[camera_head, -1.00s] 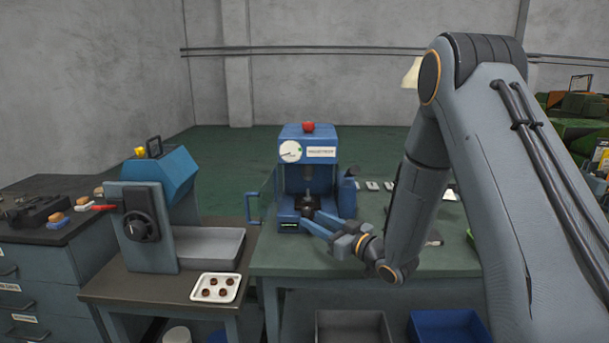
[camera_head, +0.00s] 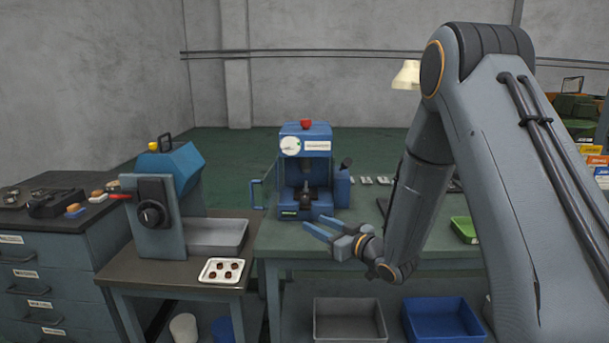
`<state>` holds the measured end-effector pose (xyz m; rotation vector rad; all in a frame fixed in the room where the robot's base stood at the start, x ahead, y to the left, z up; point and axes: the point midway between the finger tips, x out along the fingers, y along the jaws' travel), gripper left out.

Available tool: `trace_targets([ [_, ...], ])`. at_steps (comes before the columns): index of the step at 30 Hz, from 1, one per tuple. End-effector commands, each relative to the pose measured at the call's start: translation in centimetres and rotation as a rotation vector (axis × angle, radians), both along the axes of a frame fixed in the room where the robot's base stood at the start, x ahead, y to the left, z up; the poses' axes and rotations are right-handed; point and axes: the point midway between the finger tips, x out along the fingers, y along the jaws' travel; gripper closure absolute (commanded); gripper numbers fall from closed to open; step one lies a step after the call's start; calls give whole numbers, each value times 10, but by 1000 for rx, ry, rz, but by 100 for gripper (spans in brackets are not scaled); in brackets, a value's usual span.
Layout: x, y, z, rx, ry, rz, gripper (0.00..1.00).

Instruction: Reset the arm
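My gripper (camera_head: 316,226) is in front of the blue press and a little above the green bench top. Its two fingers are spread apart with nothing between them. My arm (camera_head: 422,170) comes in from the right and bends down to it. The blue press (camera_head: 325,172) has a red knob on top and a white dial, and stands apart from the fingertips.
A blue-topped machine (camera_head: 165,205) with a grey tray (camera_head: 214,249) stands on the left bench. A white tray (camera_head: 206,280) holds several small dark parts. A green tray (camera_head: 465,230) lies at the right. Grey (camera_head: 350,303) and blue (camera_head: 446,303) bins sit below the bench.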

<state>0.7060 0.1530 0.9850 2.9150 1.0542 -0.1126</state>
Motion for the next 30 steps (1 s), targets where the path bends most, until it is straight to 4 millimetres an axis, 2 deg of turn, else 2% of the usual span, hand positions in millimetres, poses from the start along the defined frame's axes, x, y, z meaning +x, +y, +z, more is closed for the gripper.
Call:
trace_targets([
  [5,1,-13,-3,-64,59,-62,61],
  [11,-3,-40,-9,-161,164,-164,61],
  [14,-12,-58,-14,-219,243,-230,61],
  [17,-31,-83,-20,-287,354,-312,61],
  [20,-63,-110,-26,-354,500,-401,61],
  [23,-107,-133,-32,-410,661,-475,61],
  [27,-182,-154,-37,-459,901,-551,61],
  [30,-237,-159,-38,-475,1064,-578,61],
])
